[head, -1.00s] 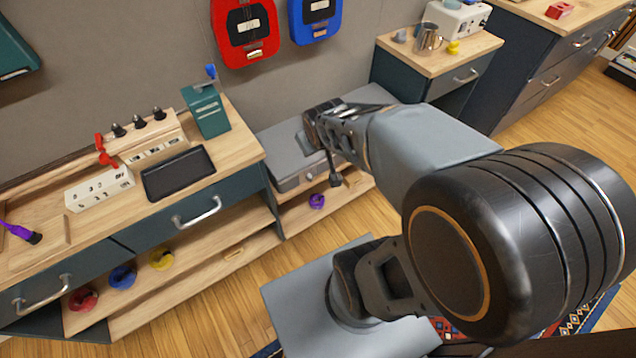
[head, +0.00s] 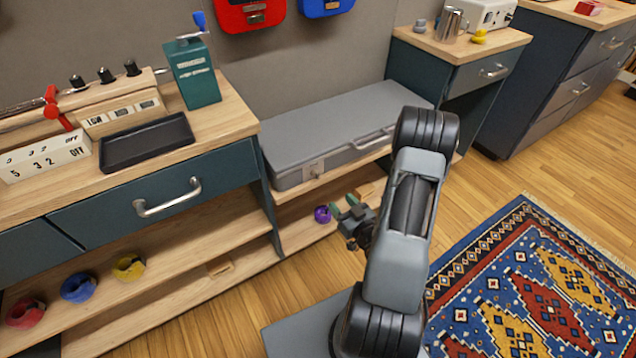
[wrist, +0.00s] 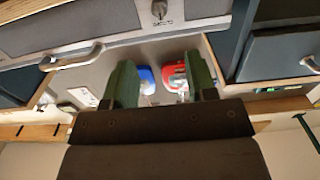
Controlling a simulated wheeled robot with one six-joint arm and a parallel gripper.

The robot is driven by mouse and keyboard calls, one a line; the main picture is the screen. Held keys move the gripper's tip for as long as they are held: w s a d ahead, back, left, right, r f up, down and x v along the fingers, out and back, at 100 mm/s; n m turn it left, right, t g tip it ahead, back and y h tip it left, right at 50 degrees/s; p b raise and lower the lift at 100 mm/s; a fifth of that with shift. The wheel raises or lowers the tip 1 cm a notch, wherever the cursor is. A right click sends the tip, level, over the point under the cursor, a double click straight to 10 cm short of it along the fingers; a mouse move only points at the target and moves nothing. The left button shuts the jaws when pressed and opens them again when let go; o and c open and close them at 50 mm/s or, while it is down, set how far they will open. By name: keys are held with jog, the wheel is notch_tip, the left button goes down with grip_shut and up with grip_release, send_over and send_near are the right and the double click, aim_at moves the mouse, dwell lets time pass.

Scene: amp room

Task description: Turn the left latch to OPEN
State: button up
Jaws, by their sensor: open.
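A flat grey case (head: 340,130) lies on the low wooden shelf. A small latch (head: 313,169) with a pale plate sits at the left of its front face; its setting is too small to read. In the wrist view, which looks upside down, a latch knob (wrist: 159,10) with a label below it shows at the top edge. The right part of the case front is partly hidden by my arm. My gripper (head: 346,208) is in front of the case, apart from the latch. Its green fingers are spread and empty in the wrist view (wrist: 162,82).
The case's handle (head: 375,138) juts out right of the latch. A purple ring-like object (head: 322,214) lies on the shelf below. A drawer cabinet with a handle (head: 168,198) stands left. A patterned rug (head: 530,285) lies right; floor around it is clear.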

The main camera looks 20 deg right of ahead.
aim_at(318, 176)
jog(key=w+b, duration=0.3)
jog(key=w, duration=0.1)
jog(key=w+a+b, duration=0.1)
jog(key=w+b, duration=0.2)
jog(key=w, duration=0.1)
jog(key=w+b, duration=0.2)
jog(key=w, duration=0.3)
jog(key=shift+w+a+b, duration=0.1)
jog(key=shift+a+b, duration=0.2)
jog(key=shift+b, duration=0.1)
jog(key=shift+c, duration=0.5)
jog(key=c, duration=0.8)
